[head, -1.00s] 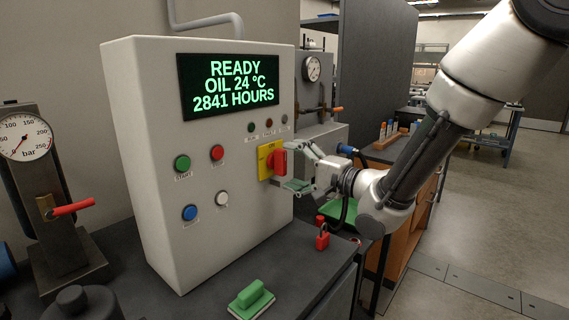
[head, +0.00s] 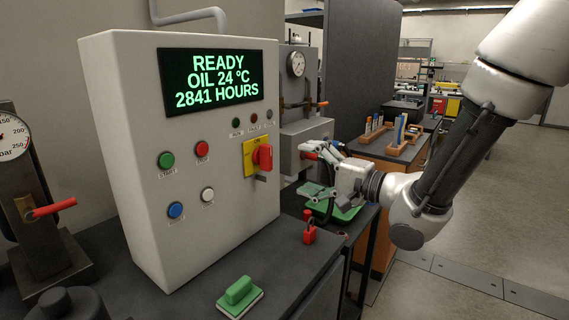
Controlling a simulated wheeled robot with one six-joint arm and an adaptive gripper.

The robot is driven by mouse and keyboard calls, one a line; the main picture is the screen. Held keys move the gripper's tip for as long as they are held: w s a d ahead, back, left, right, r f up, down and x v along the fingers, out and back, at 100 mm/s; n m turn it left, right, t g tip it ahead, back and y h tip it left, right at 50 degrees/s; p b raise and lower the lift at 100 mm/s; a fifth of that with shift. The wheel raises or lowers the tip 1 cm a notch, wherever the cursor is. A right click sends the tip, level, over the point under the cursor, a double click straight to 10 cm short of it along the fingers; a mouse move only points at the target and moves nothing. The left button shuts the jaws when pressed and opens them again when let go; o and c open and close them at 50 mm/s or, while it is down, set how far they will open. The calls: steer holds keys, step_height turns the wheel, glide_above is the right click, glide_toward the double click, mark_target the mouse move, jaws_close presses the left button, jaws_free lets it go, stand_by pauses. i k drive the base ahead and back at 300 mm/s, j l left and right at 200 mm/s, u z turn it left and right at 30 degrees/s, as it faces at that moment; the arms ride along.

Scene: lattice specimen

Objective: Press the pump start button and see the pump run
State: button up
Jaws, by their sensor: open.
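The pump control cabinet (head: 225,240) stands on the dark bench. Its screen (head: 211,79) reads READY, OIL 24 °C, 2841 HOURS. The green START button (head: 166,160) is at the left of its front, beside a red button (head: 202,149). A blue button (head: 176,210) and a white button (head: 207,195) sit below. The red rotary switch (head: 265,158) on a yellow plate is at the right. My gripper (head: 312,170) is open and empty, right of the switch and apart from the cabinet. The pump itself cannot be made out.
A red padlock (head: 309,230) stands on the bench below my gripper. A green-handled block (head: 238,292) lies at the front. A gauge (head: 12,135) with a red lever (head: 54,208) stands at left. A green tray (head: 345,213) is behind my gripper.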

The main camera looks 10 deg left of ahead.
mark_target(166, 161)
steer(key=l+u, duration=0.15)
steer(key=u, duration=0.3)
steer(key=l+u, duration=0.15)
steer(key=u, duration=0.3)
steer(key=i+j+u, duration=0.1)
steer(key=j+u, duration=0.2)
steer(key=u, duration=0.2)
